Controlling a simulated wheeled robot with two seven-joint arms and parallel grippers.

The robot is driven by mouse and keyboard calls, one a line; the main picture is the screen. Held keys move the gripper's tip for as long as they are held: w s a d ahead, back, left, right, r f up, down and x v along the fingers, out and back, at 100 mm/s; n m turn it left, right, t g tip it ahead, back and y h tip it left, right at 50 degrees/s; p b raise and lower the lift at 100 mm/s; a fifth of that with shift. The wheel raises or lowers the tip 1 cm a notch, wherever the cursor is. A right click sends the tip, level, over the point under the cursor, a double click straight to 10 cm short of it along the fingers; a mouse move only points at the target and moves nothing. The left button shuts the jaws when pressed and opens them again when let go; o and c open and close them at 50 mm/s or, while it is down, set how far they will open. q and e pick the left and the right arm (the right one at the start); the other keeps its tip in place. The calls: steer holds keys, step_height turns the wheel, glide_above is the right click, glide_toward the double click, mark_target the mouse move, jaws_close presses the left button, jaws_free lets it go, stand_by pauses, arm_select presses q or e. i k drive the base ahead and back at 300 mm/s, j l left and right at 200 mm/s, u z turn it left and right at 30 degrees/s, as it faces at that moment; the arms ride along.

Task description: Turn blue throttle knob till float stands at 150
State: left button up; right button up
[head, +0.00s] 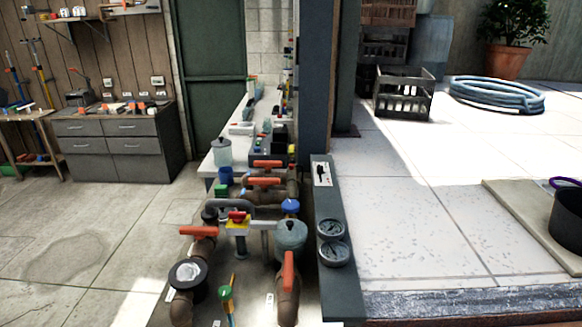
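A blue knob (290,206) sits on the brown pipework near the middle of the head view, left of a dark grey upright panel. It looks like the throttle knob. A small white plate with a black shape (322,173) is fixed near the top of that panel. It may be the float's scale, but it is too small to read, and I cannot tell where the float stands. Neither of my grippers shows in the view, and nothing is seen touching the blue knob.
Two round gauges (332,240) sit low on the panel (340,288). Orange-red valve handles (198,231) and a grey-lidded pot (291,236) crowd the pipes around the knob. A bench with a jar (221,152) stands behind. Open floor (75,235) lies left; pale paving lies right.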

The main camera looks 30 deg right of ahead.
mark_target(290, 206)
steer(key=i+j+z, duration=0.25)
steer(key=z, duration=0.15)
steer(key=i+j+z, duration=0.15)
steer(key=j+z, duration=0.2)
steer(key=i+j+z, duration=0.1)
steer(key=j+z, duration=0.3)
steer(key=j, duration=0.15)
